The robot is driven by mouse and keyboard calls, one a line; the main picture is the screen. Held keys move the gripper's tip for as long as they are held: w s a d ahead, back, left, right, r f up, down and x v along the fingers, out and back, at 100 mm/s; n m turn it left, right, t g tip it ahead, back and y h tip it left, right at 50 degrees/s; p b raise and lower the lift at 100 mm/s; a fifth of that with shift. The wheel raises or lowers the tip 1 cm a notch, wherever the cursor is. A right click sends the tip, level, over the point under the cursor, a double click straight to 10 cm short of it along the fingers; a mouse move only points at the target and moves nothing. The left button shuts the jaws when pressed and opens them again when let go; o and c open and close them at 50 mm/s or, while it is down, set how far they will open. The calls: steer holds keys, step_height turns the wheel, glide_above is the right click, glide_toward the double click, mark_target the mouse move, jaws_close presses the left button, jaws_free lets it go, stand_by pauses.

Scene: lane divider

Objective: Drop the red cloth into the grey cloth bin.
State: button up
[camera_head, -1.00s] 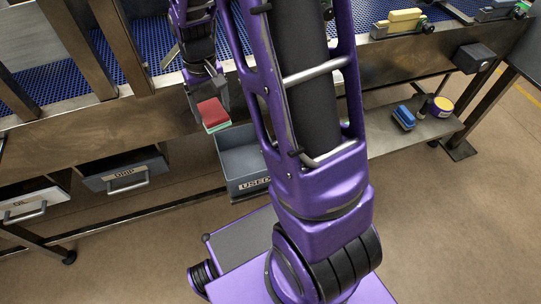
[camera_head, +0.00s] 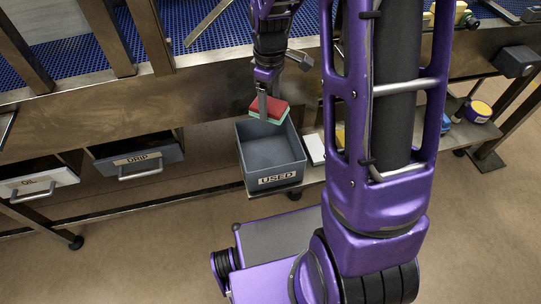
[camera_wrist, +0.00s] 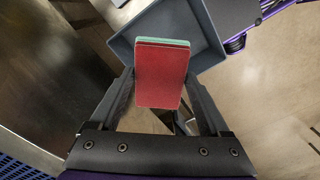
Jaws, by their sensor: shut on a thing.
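My gripper (camera_head: 263,101) is shut on the red cloth (camera_head: 276,107), a flat red piece with a green layer under it. In the wrist view the red cloth (camera_wrist: 160,78) sits between the two fingers (camera_wrist: 160,105). The grey cloth bin (camera_head: 270,158), an open box labelled USED, stands on the lower shelf. The cloth is above the bin's far part, apart from its floor. In the wrist view the grey bin (camera_wrist: 207,45) lies behind and beyond the cloth, partly hidden by it. The bin's visible inside looks empty.
A drawer labelled GRIP (camera_head: 140,160) and a drawer labelled OIL (camera_head: 38,183) hang at the left. A white item (camera_head: 315,149) lies on the shelf right of the bin. A round yellow-topped tin (camera_head: 479,111) stands farther right. The steel beam runs behind the gripper.

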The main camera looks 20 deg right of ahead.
steer(key=shift+f+b, duration=1.45)
steer(key=shift+f, duration=0.8)
steer(key=o, duration=1.2)
steer(key=shift+c, duration=0.2)
step_height(320, 180, up, 18)
steer(key=p, duration=0.3)
steer(key=shift+f, duration=0.25)
